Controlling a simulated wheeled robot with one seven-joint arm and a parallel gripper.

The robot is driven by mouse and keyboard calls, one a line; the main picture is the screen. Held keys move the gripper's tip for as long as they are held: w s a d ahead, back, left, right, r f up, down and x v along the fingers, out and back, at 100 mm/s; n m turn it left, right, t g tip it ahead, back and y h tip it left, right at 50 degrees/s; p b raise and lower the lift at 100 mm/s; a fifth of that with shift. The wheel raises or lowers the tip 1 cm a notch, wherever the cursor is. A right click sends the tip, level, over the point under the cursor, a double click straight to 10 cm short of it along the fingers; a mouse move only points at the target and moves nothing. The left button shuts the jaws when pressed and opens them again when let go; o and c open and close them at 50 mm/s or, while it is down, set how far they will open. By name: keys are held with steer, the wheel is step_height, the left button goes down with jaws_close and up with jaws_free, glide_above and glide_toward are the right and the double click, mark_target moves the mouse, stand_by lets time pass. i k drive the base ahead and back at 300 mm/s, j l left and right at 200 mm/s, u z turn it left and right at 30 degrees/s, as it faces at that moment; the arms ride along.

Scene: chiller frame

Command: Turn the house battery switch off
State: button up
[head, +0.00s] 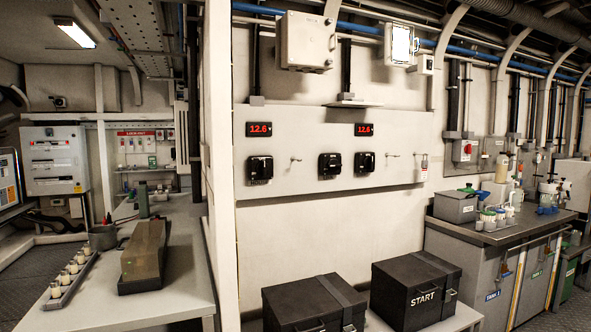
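A pale panel (300,150) on the wall carries three black switches: a left one (260,170), a middle one (330,165) and a right one (364,163). The left switch stands apart from the other two. No readable label shows which is the house battery switch, and their knob positions are too small to tell. Red displays reading 12.6 sit above the left switch (259,129) and the right switch (364,129). Below stand two black battery boxes: a left one (310,304) with no readable label and a right one (415,290) marked START. My gripper is not in view.
A counter (480,232) with bottles stands at right. The battery boxes jut out below the panel; the space directly before the switches looks clear.

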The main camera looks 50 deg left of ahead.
mark_target(261, 168)
steer(key=i+l+u, duration=0.1)
steer(key=i+u, duration=0.4)
steer(key=i+l+u, duration=0.25)
steer(key=i+u, duration=0.2)
steer(key=i+l+u, duration=0.35)
steer(key=u, duration=0.15)
steer(key=i+l+u, duration=0.25)
steer(key=l+u, duration=0.25)
steer(key=i+l+u, duration=0.15)
steer(key=l+u, duration=0.3)
steer(key=l, duration=0.3)
